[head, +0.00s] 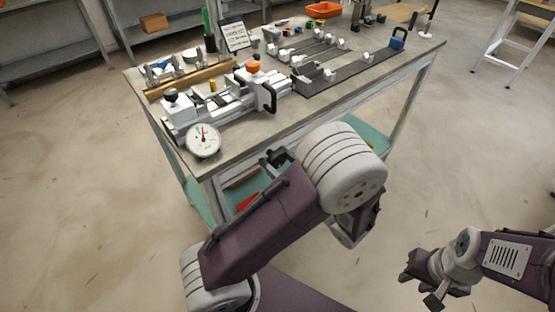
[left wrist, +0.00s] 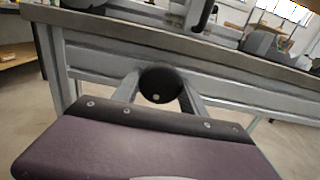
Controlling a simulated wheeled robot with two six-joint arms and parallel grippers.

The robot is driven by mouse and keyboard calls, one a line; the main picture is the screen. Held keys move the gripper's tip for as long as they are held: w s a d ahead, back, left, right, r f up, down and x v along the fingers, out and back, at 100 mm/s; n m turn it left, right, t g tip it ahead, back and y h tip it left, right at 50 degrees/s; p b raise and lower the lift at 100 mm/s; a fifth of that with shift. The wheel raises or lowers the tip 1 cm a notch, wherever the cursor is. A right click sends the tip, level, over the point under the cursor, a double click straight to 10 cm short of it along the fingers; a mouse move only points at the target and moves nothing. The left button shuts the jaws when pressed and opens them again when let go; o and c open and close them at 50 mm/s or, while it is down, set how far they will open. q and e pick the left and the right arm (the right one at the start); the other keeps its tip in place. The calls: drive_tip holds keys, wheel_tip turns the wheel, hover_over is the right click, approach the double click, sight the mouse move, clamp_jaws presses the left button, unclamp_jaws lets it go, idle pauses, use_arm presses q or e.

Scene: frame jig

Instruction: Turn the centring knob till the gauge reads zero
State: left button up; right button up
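A round white dial gauge (head: 203,139) hangs at the near left corner of the bench, facing me; its reading is too small to make out. Behind it stands the white jig (head: 225,101), with a black knob (head: 170,94) at its left end, an orange knob (head: 252,67) on top and a black handle (head: 267,97) at its right. I cannot tell which is the centring knob. My left gripper (head: 272,158) is beside the bench's front edge, apart from the jig. Its fingers (left wrist: 160,88) stand apart, around a dark round part. My right gripper (head: 424,287) is open and empty, low over the floor.
The bench top (head: 285,120) has a bare strip along its front edge. Rails with white clamps and a blue-ended block (head: 397,39) fill its right side. An orange bin (head: 323,10) and a small sign (head: 235,36) stand at the back.

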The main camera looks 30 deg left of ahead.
use_arm(q)
drive_tip(key=shift+n, duration=0.4)
drive_tip(key=n, duration=0.3)
drive_tip(key=shift+p, duration=0.3)
drive_tip(key=o, duration=1.3)
drive_tip(key=p+v, duration=0.1)
drive_tip(key=v, duration=0.8)
drive_tip(key=shift+d+p, duration=0.1)
drive_tip(key=shift+p, duration=0.3)
